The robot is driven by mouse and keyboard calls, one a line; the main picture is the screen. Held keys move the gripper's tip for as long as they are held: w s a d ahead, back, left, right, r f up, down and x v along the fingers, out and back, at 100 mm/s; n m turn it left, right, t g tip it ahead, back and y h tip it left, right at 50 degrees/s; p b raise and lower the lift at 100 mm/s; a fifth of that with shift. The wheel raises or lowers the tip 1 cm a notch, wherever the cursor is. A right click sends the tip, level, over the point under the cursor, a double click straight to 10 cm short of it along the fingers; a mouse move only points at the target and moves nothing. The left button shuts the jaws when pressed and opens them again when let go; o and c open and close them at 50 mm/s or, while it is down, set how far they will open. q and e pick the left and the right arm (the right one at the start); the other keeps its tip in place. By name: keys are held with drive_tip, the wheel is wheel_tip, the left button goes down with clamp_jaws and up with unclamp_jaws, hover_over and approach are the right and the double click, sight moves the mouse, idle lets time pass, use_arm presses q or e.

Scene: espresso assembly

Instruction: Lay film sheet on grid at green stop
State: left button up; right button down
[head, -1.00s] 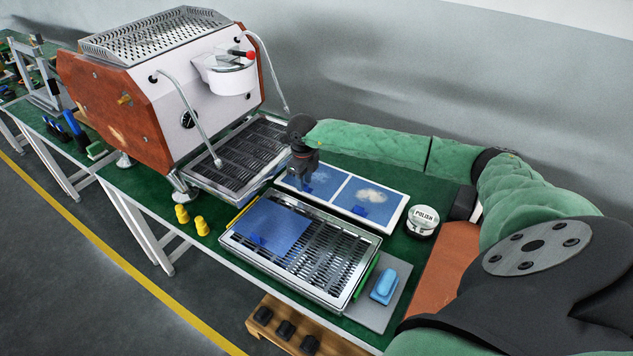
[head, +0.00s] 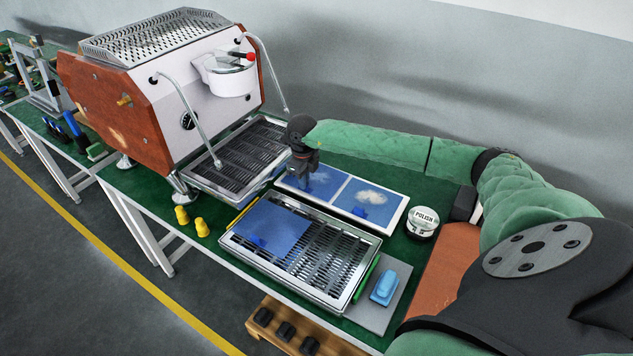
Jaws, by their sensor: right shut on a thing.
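A blue film sheet (head: 275,224) lies on the left part of the slatted metal grid (head: 335,268). A green stop (head: 367,278) runs along the grid's right edge and a yellow strip (head: 243,212) along its left edge. Behind the grid, a white-framed tray holds two more blue sheets, a left one (head: 325,186) and a right one (head: 378,203) with pale smudges. My right gripper (head: 303,176) points down over the left sheet in the tray and is shut on its blue tab; its fingertips are small in view. My left gripper is not in view.
The espresso machine (head: 170,95) with its drip tray (head: 240,155) stands at the left. A polish tin (head: 422,222) and a blue block (head: 384,287) on a grey pad are at the right. Two yellow pegs (head: 182,215) stand near the front edge. A wooden rack (head: 290,325) sits at the front.

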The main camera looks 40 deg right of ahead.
drive_tip(key=shift+r, duration=0.5)
drive_tip(key=shift+w+r+p, duration=0.1)
drive_tip(key=shift+r+p, duration=0.55)
drive_tip(key=shift+r, duration=2.4)
drive_tip(key=shift+r, duration=0.1)
